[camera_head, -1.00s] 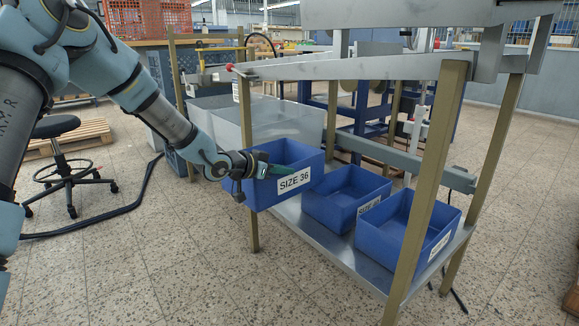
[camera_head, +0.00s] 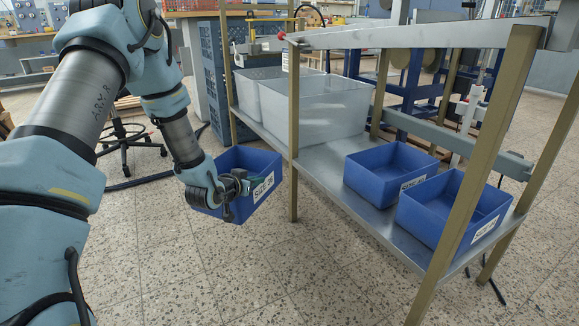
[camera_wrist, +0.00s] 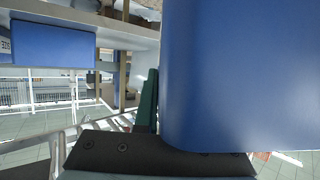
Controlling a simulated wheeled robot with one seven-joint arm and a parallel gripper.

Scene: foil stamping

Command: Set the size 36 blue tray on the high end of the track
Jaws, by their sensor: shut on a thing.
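The size 36 blue tray (camera_head: 243,164) hangs in the air in front of the shelf unit, left of its front post, tilted in the head view. My gripper (camera_head: 248,187) is shut on its near wall beside the white label, which is partly covered by the gripper. The tray's blue wall (camera_wrist: 245,75) fills the right of the wrist view, with one green finger beside it. The track (camera_head: 400,37), a sloping metal rail, runs along the top of the shelf unit; only its front side shows in the head view.
Two more blue trays (camera_head: 390,170) (camera_head: 452,207) stand on the lower metal shelf (camera_head: 330,166). Grey translucent bins (camera_head: 325,113) stand at its left end. Brown posts (camera_head: 293,130) edge the unit. Open tiled floor lies in front.

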